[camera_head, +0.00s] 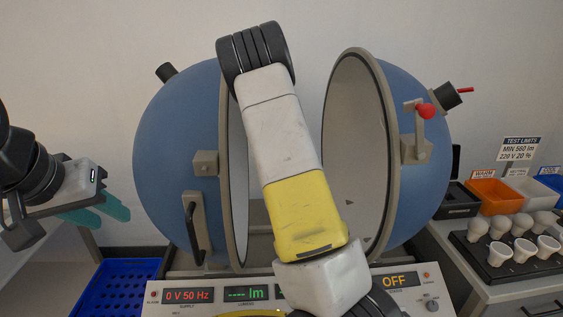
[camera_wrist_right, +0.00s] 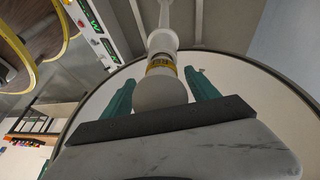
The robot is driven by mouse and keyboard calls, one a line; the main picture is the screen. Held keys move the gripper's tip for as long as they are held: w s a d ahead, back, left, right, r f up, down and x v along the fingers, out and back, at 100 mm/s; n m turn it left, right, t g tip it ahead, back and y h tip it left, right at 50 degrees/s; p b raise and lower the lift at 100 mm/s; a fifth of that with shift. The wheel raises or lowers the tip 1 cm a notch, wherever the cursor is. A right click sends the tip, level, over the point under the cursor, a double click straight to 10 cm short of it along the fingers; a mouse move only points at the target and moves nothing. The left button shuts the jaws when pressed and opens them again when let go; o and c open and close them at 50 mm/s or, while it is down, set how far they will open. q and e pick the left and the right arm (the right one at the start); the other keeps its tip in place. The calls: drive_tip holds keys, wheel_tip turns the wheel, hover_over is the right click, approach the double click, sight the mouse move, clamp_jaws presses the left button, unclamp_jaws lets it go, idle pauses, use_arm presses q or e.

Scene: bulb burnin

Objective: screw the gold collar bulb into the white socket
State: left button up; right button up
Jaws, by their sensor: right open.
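In the right wrist view the bulb (camera_wrist_right: 160,94) with its gold collar (camera_wrist_right: 161,65) is in line with the white socket (camera_wrist_right: 162,41) on a pale post. The collar shows at the socket's mouth; how deep the base sits cannot be told. My right gripper (camera_wrist_right: 160,82) is open, its teal fingers on either side of the bulb with gaps. In the head view my right arm crosses the middle and hides that gripper, the bulb and the socket. My left gripper (camera_head: 96,211) is at the far left, away from the sphere, its teal fingers close together in the picture.
The blue sphere (camera_head: 178,150) stands open in two halves. A panel (camera_head: 230,308) reads 0 V 50 Hz and OFF. At right are a black rack (camera_head: 485,262) with several bulbs, an orange bin (camera_head: 488,196) and a blue bin. A blue crate (camera_head: 113,287) stands lower left.

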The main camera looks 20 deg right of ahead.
drive_tip(key=n, duration=0.1)
drive_tip(key=n+t, duration=0.1)
drive_tip(key=n, duration=0.1)
drive_tip(key=n+t, duration=0.1)
drive_tip(key=shift+w+a+n+h, duration=0.15)
drive_tip(key=shift+w+n+h, duration=0.15)
drive_tip(key=shift+n, duration=0.1)
drive_tip(key=n+t, duration=0.1)
drive_tip(key=n, duration=0.3)
drive_tip(key=n+t, duration=0.1)
drive_tip(key=n, duration=0.1)
drive_tip(key=shift+w+t, duration=0.3)
drive_tip(key=shift+w, duration=0.05)
drive_tip(key=n, duration=0.2)
drive_tip(key=n+t+y, duration=0.1)
drive_tip(key=n, duration=0.3)
drive_tip(key=shift+w+t+y, duration=0.4)
drive_tip(key=n, duration=0.1)
drive_tip(key=n+y, duration=0.1)
drive_tip(key=n, duration=0.1)
drive_tip(key=shift+w+a+t, duration=0.2)
drive_tip(key=shift+w+t, duration=0.1)
